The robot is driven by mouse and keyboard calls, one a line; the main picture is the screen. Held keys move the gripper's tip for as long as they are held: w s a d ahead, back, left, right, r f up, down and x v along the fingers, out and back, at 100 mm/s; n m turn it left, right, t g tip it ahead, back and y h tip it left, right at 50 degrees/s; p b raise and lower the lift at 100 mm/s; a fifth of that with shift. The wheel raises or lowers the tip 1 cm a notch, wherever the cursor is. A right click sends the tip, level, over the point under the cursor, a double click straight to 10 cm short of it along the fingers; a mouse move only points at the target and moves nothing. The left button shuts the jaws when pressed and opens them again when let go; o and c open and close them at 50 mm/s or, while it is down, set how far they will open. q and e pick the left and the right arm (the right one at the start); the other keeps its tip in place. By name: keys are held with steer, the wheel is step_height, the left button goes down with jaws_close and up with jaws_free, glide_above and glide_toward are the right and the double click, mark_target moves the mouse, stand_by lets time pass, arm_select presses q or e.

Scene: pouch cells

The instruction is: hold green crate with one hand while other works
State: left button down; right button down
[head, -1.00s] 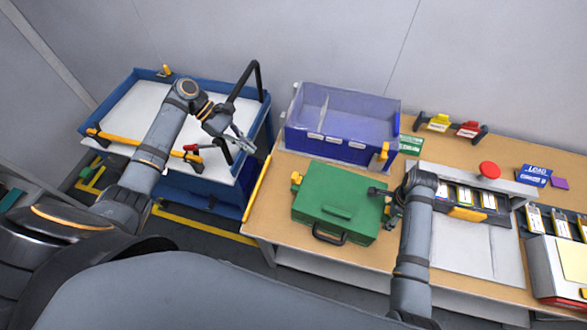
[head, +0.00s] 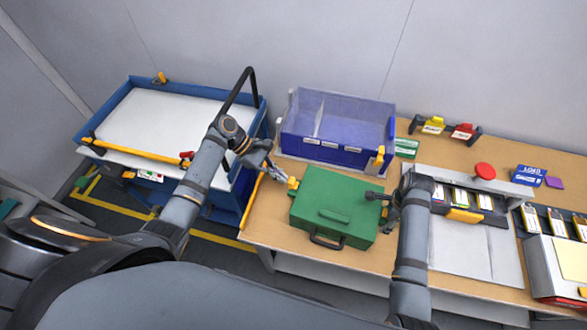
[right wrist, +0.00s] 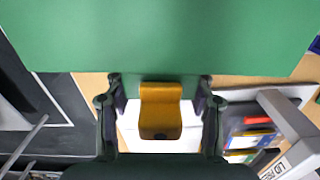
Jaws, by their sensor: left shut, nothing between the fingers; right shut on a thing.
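The green crate (head: 332,193) lies closed on the wooden table, with a black handle (head: 327,240) at its front. A yellow latch (head: 293,183) sits on its left side. My right gripper (head: 388,205) is at the crate's right side. In the right wrist view, its fingers stand on either side of a yellow latch (right wrist: 160,110) below the green crate face (right wrist: 160,40), shut on it. My left gripper (head: 280,180) is shut and empty, just left of the left latch. I cannot tell whether it touches the latch.
A blue bin (head: 335,150) with clear upper walls stands behind the crate. A blue cart (head: 102,155) with a white top is at the left. A red button (head: 485,171) and battery-like cells in holders are at the right.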

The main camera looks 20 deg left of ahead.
stand_by(0.3)
arm_select(q)
steer(key=shift+s+d, duration=0.1)
steer(key=shift+d, duration=1.15)
steer(key=shift+a, duration=0.1)
arm_select(e)
steer(key=shift+a, duration=0.1)
arm_select(q)
steer(key=a+f+v, duration=0.2)
steer(key=v, duration=1)
steer(key=shift+a+r, duration=0.25)
arm_select(e)
steer(key=shift+c, duration=2)
jaws_free()
